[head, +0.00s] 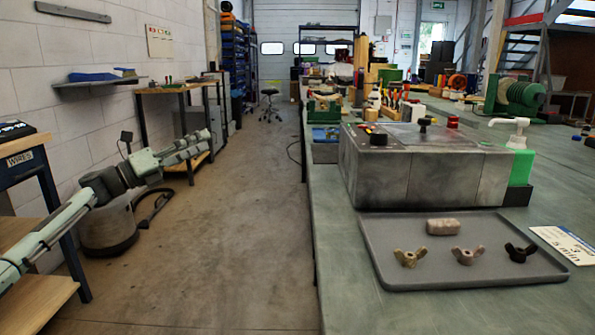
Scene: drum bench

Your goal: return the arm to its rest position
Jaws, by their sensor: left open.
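My left arm (60,228) comes in from the lower left and reaches out over the floor aisle, well to the left of the bench. My left gripper (205,139) is at its end, open, with nothing seen between its fingers. In the picture it overlaps the wooden side table by the wall; I cannot tell how near it is to that table. My right gripper is not in view.
The green bench (340,285) fills the right. On it are a grey tray (510,272) with three wing nuts and a block, a grey metal box (430,178) and a pump bottle (518,133). The aisle floor (230,230) is open. A blue-framed table stands lower left.

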